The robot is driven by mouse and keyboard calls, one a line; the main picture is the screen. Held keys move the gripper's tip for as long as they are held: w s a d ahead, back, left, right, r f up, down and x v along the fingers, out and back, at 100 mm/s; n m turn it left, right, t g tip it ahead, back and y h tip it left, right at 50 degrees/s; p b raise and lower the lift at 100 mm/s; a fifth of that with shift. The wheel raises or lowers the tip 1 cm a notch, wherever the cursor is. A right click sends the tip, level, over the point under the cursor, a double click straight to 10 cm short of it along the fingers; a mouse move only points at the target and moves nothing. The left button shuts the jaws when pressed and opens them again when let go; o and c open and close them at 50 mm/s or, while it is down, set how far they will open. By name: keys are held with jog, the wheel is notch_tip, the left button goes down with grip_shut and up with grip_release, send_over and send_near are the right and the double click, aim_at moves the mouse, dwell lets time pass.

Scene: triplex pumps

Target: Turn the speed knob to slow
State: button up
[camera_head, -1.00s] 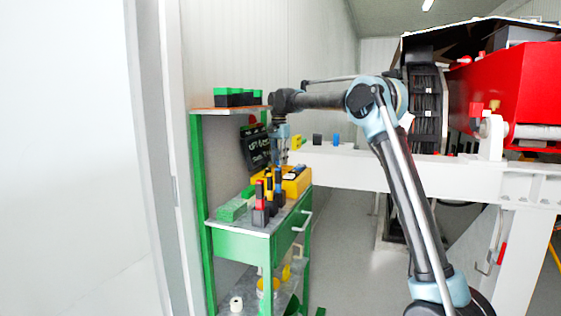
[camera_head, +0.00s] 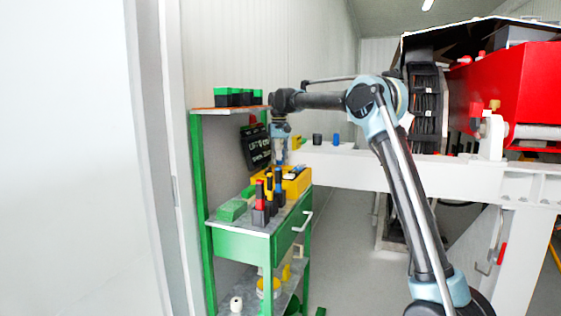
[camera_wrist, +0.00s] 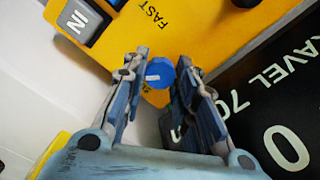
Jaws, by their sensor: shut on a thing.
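In the wrist view a round blue knob (camera_wrist: 160,72) with a white pointer mark sits on a yellow panel (camera_wrist: 210,25). The white mark points to the left in that view. The word FAST is printed above the knob; small lettering below left of it is mostly hidden by a finger. My gripper (camera_wrist: 162,66) has one finger on each side of the knob and is shut on it. In the head view my gripper (camera_head: 280,155) points down above the green workbench; the knob cannot be made out there.
A black sign (camera_wrist: 285,85) with white lettering lies right of the panel; a grey IN button (camera_wrist: 80,20) is upper left. In the head view the green workbench (camera_head: 240,243) carries a yellow box (camera_head: 297,184) and upright coloured-handled tools (camera_head: 262,208). A white beam (camera_head: 350,165) runs to the right.

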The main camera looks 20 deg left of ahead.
jog(key=n, duration=0.4)
jog(key=shift+w+d+n, duration=0.1)
jog(key=shift+n, duration=1.7)
jog(key=o, duration=0.8)
jog(key=shift+c, duration=0.2)
notch_tip(320, 180, up, 12)
